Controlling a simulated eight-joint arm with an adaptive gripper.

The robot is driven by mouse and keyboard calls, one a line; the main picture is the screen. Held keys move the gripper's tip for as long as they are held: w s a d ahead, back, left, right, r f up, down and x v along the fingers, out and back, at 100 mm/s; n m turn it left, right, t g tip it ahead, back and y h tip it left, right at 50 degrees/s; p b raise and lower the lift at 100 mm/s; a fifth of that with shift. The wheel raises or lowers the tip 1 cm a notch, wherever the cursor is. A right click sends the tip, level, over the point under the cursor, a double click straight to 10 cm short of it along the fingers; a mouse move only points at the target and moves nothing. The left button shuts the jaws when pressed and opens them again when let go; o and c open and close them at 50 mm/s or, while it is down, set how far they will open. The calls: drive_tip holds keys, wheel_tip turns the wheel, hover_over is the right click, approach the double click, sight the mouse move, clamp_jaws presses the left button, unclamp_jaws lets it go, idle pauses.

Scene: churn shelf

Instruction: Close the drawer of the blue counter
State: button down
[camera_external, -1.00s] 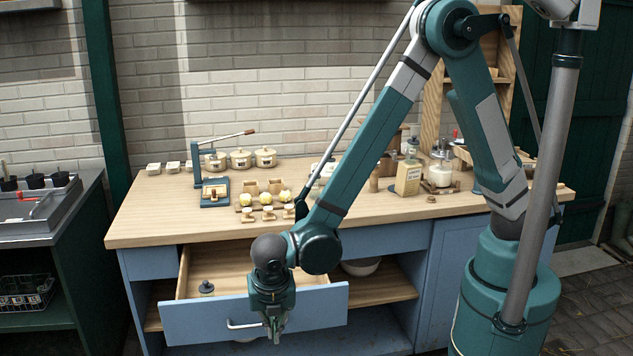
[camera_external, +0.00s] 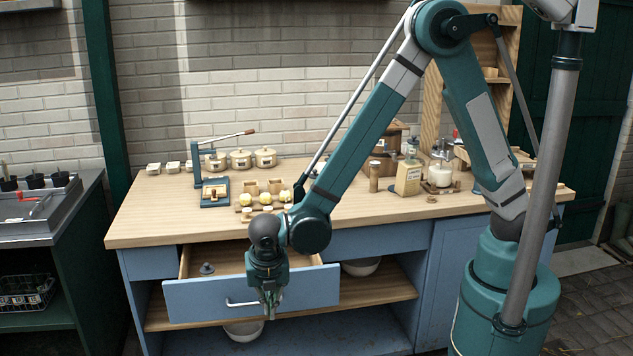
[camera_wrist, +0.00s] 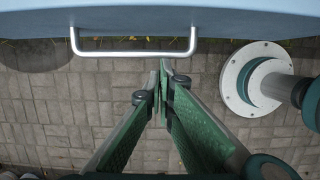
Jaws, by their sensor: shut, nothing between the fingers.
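The blue counter (camera_external: 420,240) has a wooden top and a blue drawer (camera_external: 200,299) standing partly out at the left. A small dark-topped item (camera_external: 207,268) sits inside the drawer. The drawer's silver bar handle (camera_external: 240,303) is on its front; it also shows in the wrist view (camera_wrist: 135,53) at the top. My gripper (camera_external: 270,312) is in front of the drawer face, just right of the handle's middle. In the wrist view my gripper (camera_wrist: 164,70) has its fingertips together, empty, beside and below the handle's right part. I cannot tell whether it touches the drawer face.
White bowls stand below the drawer (camera_external: 244,331) and on the shelf to the right (camera_external: 361,266). A dark side cabinet (camera_external: 75,250) stands at the left.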

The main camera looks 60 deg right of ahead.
drive_tip(key=w+d, duration=1.7)
drive_tip(key=shift+w+d, duration=0.1)
drive_tip(key=shift+w, duration=0.05)
drive_tip(key=shift+b, duration=0.3)
drive_tip(key=shift+s+a+f, duration=0.1)
drive_tip(key=shift+s+a, duration=0.25)
drive_tip(key=shift+a, duration=0.05)
drive_tip(key=shift+s+a+f+b, duration=0.15)
drive_tip(key=shift+s+a+b, duration=0.1)
drive_tip(key=shift+s+a, duration=0.35)
drive_tip(key=shift+s+a+f+b, duration=0.15)
drive_tip(key=shift+s+a+b, duration=0.05)
drive_tip(key=shift+s+a, duration=0.4)
drive_tip(key=p+v, duration=0.3)
drive_tip(key=v, duration=0.7)
drive_tip(key=shift+s, duration=0.2)
drive_tip(key=shift+a, duration=0.15)
